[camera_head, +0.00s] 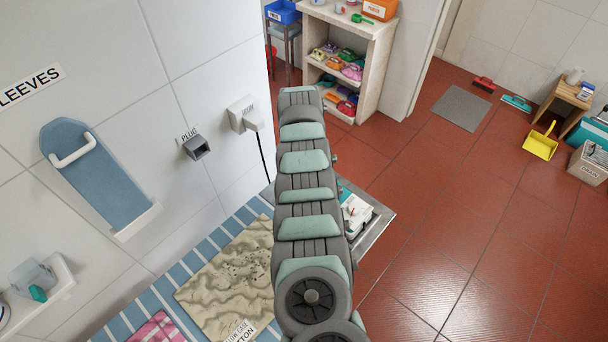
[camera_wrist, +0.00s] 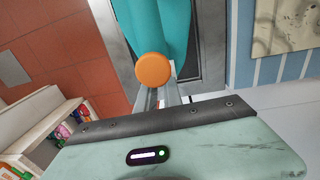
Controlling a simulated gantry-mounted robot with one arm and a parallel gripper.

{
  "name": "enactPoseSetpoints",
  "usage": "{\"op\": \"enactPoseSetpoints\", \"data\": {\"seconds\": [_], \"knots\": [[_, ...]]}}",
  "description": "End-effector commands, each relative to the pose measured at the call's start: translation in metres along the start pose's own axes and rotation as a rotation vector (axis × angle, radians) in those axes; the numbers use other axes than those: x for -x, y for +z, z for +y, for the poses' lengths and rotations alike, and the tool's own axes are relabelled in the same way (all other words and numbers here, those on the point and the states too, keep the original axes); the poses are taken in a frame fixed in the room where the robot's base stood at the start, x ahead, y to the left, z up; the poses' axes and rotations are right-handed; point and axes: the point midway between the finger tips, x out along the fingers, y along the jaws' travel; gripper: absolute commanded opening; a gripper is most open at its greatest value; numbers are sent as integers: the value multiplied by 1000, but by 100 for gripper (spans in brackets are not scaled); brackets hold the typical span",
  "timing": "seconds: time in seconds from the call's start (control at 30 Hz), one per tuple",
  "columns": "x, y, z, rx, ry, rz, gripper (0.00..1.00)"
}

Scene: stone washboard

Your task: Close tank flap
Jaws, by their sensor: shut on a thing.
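A teal appliance body (camera_wrist: 163,25) lies ahead of my gripper in the wrist view, on a grey metal-edged surface. An orange round part (camera_wrist: 153,69) shows against it, right at my fingertips. My gripper (camera_wrist: 166,93) is shut, apparently on this orange part; the contact is mostly hidden. I cannot tell whether the orange part is the tank flap, nor how far any flap stands open. In the head view a white and teal appliance (camera_head: 355,213) is partly hidden behind my arm. My gripper is not visible there.
A striped board (camera_head: 150,298) with a beige pillowcase (camera_head: 228,278) lies left of my arm. A grey metal edge (camera_head: 380,225) borders the appliance. A wall-mounted sleeve board (camera_head: 95,175) and shelves of colourful items (camera_head: 345,65) stand beyond. The red tiled floor at right is largely clear.

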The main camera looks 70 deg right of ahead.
Motion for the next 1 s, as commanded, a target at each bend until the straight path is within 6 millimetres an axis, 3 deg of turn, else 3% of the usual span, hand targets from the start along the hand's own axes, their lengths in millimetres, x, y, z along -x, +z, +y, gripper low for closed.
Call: {"op": "enactPoseSetpoints", "data": {"seconds": [0.03, 0.97, 1.0], "knots": [[-9, -1, 1, -3, -12, 3, 0], [-4, 0, 3, 0, -89, -1, 0], [-4, 0, 3, 0, -89, -2, 14]]}}
